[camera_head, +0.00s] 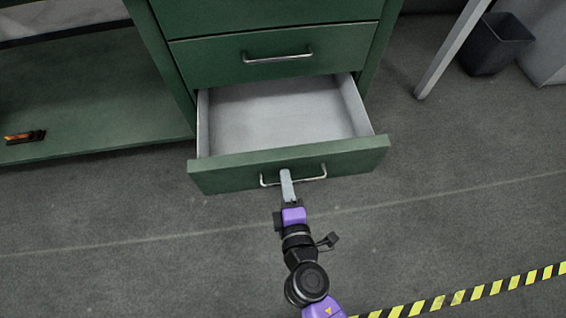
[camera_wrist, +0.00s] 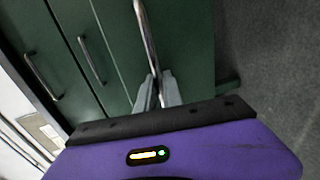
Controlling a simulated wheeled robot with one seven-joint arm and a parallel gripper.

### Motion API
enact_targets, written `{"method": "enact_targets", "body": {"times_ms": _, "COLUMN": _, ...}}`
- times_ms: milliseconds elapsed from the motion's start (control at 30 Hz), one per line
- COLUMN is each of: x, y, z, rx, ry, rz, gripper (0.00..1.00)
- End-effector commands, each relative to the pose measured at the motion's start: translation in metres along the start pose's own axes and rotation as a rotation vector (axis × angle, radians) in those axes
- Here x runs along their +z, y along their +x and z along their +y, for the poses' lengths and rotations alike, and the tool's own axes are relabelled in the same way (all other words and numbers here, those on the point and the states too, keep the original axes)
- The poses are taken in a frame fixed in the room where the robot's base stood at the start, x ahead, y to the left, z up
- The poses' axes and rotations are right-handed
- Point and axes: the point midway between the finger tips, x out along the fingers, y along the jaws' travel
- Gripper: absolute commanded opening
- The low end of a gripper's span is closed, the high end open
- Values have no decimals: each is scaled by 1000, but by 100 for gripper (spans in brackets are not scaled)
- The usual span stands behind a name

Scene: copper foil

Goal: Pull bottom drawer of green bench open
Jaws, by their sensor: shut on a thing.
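The bottom drawer (camera_head: 230,172) of the green bench (camera_head: 275,22) stands well out from the cabinet. Its pale grey inside (camera_head: 280,112) shows and looks empty. Its metal bar handle (camera_head: 312,178) runs across the front. My gripper (camera_head: 286,176) is shut on this handle near its middle. In the wrist view, my gripper's two grey fingers (camera_wrist: 157,92) close around the handle bar (camera_wrist: 145,35). The exact contact is partly hidden by the fingers.
The drawer above, with its handle (camera_head: 277,57), is shut. The bench's lower shelf (camera_head: 90,100) at left holds a small orange and black object (camera_head: 24,136). A dark bin (camera_head: 496,43) and a grey leg (camera_head: 452,50) stand at right. Yellow-black tape (camera_head: 470,295) crosses otherwise clear floor.

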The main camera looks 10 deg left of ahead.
Motion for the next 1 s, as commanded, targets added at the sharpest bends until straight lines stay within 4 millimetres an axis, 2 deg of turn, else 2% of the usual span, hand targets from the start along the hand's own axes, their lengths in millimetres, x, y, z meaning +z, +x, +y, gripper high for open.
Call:
{"method": "enact_targets", "body": {"times_ms": 200, "x": 0, "y": -14, "z": -4, "rx": -2, "ry": 0, "rz": 1, "gripper": 0}}
{"method": "enact_targets", "body": {"times_ms": 533, "x": -1, "y": -14, "z": -4, "rx": -1, "ry": 0, "rz": 1, "gripper": 0}}
{"method": "enact_targets", "body": {"times_ms": 567, "x": 0, "y": -14, "z": -4, "rx": -1, "ry": 0, "rz": 1, "gripper": 13}}
{"method": "enact_targets", "body": {"times_ms": 600, "x": 0, "y": -14, "z": -4, "rx": -1, "ry": 0, "rz": 1, "gripper": 20}}
{"method": "enact_targets", "body": {"times_ms": 900, "x": 0, "y": -15, "z": -3, "rx": 0, "ry": 0, "rz": 1, "gripper": 20}}
{"method": "enact_targets", "body": {"times_ms": 1000, "x": 0, "y": -21, "z": -4, "rx": -2, "ry": -1, "rz": 1, "gripper": 20}}
